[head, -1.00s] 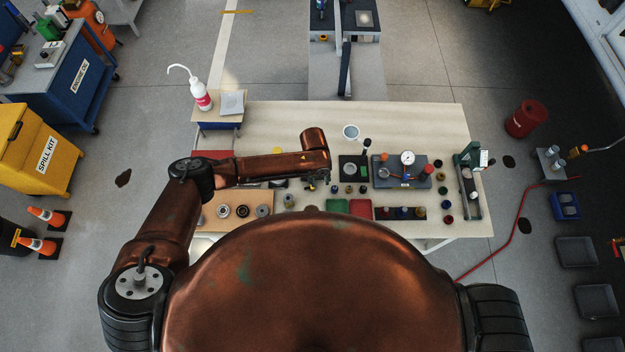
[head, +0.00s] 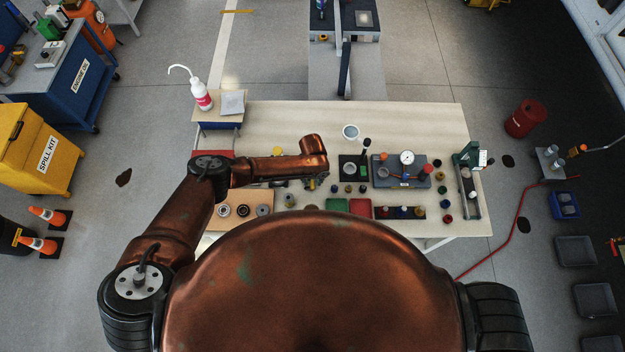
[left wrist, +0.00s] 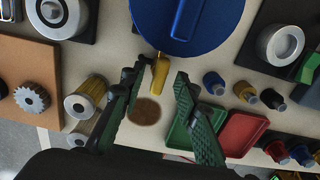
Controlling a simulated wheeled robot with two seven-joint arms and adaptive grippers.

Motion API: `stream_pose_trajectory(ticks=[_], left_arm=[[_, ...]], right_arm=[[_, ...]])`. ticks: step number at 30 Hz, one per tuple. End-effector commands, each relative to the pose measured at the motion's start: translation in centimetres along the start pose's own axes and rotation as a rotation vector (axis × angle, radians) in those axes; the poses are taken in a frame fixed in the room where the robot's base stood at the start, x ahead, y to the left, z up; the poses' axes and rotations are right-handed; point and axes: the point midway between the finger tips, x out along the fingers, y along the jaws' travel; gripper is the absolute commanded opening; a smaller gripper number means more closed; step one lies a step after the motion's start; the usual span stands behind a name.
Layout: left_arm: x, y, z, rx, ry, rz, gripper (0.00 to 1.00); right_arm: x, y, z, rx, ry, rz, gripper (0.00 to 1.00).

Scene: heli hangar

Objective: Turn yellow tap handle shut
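The yellow tap handle (left wrist: 159,71) shows in the left wrist view as a short yellow piece at the lower edge of a round blue body (left wrist: 150,22). My left gripper (left wrist: 161,76) is open, with its two green-padded fingers on either side of the handle's lower end. I cannot tell whether either finger touches it. In the head view my left gripper (head: 311,184) hangs over the bench, and my arm hides the blue body and the handle. My right gripper is not in view.
On the bench (head: 270,122), filters (left wrist: 86,98) and a gear (left wrist: 32,98) lie left of the gripper. A green tray (left wrist: 182,130), a red tray (left wrist: 243,134) and several small fittings (left wrist: 245,91) lie to the right. A wash bottle (head: 200,94) stands at the back left.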

Motion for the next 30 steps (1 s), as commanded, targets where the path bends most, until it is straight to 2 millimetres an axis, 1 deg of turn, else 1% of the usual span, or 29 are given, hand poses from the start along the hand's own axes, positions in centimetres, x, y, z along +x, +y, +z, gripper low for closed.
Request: stream_pose_trajectory(ticks=[4,5,17,30], left_arm=[[-0.01,0.00,0.00,0.000,0.000,0.000,0.29],[-0.01,0.00,-0.01,0.000,0.000,0.000,0.28],[-0.04,0.00,0.01,-0.001,0.000,0.000,0.00],[-0.04,-0.04,0.00,-0.025,0.000,-0.001,0.00]], right_arm=[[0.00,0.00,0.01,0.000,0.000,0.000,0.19],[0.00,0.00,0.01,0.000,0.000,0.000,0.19],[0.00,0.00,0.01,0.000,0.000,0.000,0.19],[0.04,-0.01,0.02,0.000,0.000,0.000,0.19]])
